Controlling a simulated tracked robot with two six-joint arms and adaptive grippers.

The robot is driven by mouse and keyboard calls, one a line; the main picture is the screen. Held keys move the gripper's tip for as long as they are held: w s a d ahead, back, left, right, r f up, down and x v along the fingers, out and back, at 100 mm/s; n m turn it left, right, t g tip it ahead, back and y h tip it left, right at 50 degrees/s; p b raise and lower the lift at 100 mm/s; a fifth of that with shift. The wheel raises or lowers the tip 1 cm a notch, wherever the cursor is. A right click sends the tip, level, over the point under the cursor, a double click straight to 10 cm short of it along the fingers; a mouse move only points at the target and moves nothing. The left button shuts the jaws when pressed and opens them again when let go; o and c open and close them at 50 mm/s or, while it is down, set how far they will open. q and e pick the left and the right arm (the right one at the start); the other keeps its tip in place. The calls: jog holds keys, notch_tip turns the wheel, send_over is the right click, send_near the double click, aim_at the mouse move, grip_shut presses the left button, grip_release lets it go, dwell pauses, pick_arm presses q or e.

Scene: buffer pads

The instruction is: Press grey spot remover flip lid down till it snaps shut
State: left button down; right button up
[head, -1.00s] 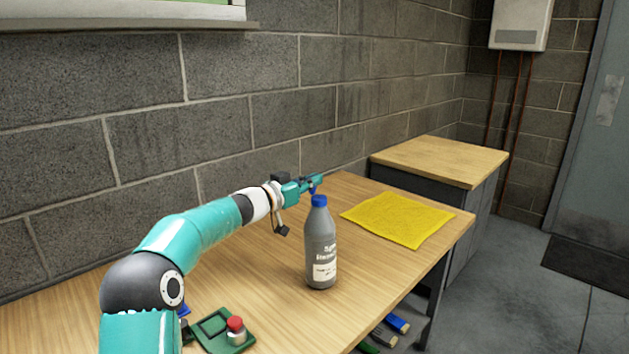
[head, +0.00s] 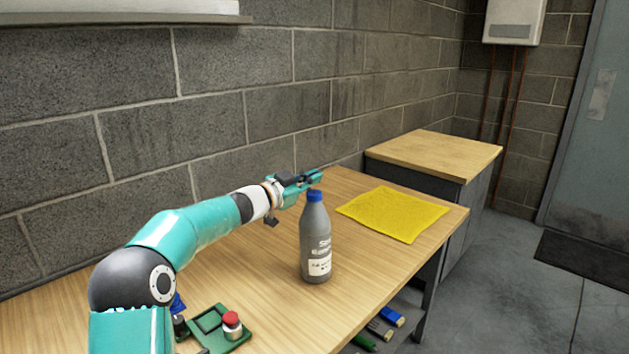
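The grey spot remover bottle (head: 315,245) stands upright on the wooden table, with a pale label on its front. Its blue lid (head: 314,196) is on top; no raised flap shows clearly, and I cannot tell whether it is snapped shut. My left gripper (head: 318,175) is just above and behind the lid, reaching in from the left. Its teal fingers are close together in the picture, but their gap is too small to judge. I cannot tell whether they touch the lid. My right gripper is not in view.
A yellow cloth (head: 393,214) lies right of the bottle. A green tray (head: 209,320) and a red-capped small container (head: 232,325) are at the front left. Brushes (head: 380,328) lie below the table edge. A second wooden-topped cabinet (head: 433,152) stands behind.

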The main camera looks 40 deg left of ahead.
pick_arm(q)
jog(key=c, duration=1.3)
grip_release()
jog(key=shift+s, duration=0.1)
jog(key=s, duration=0.8)
jog(key=s+a, duration=0.1)
jog(key=s, duration=0.2)
jog(key=shift+s, duration=0.4)
